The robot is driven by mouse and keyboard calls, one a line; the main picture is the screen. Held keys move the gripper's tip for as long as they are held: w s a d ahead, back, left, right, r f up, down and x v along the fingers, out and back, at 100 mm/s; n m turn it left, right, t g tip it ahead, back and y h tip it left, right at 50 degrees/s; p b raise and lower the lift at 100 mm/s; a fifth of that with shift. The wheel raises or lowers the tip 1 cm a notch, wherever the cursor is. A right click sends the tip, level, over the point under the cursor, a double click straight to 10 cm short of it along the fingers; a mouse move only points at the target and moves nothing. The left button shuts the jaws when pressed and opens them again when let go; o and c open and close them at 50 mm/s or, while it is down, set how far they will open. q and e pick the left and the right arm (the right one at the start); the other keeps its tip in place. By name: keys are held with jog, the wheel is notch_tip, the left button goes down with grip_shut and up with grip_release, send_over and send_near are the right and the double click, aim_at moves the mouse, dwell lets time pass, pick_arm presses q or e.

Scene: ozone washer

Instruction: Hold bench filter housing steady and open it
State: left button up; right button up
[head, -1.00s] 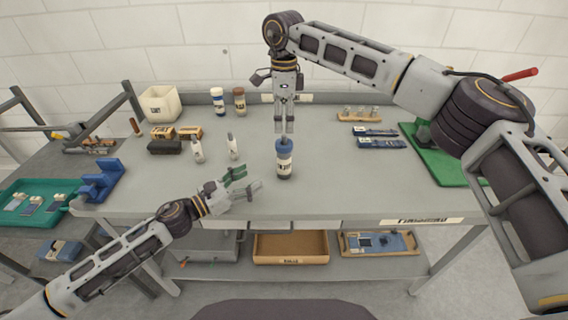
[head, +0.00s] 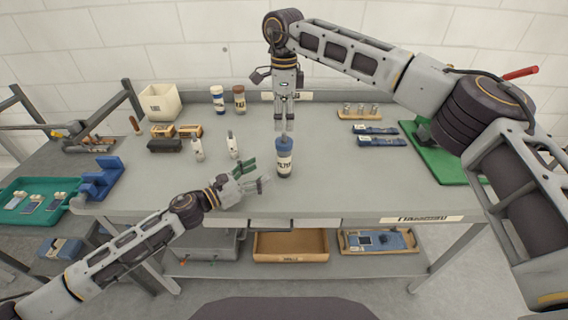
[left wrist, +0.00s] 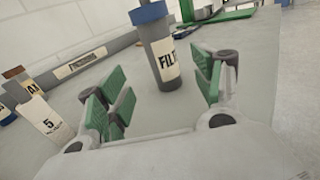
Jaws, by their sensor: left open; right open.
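The bench filter housing (head: 284,160) stands upright near the middle of the bench, a grey cylinder with a white label and a blue cap (head: 284,143). My left gripper (head: 258,176) is open and empty, just left of the housing. In the left wrist view the housing (left wrist: 162,62) stands ahead of and between the open green-padded fingers (left wrist: 160,88), apart from them. My right gripper (head: 284,128) points straight down above the blue cap, with its fingertips close to the cap top. Whether the fingertips touch the cap cannot be told.
Two small white bottles (head: 232,146) stand left of the housing. Blue-capped and brown-capped jars (head: 239,99) stand at the back. Blue trays (head: 381,141) and a green mat (head: 436,160) lie to the right. The bench in front of the housing is clear.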

aim_at(278, 161)
pick_arm(q)
jog(key=shift+x, duration=5.2)
grip_shut()
pick_arm(e)
jog(key=shift+m, duration=0.3)
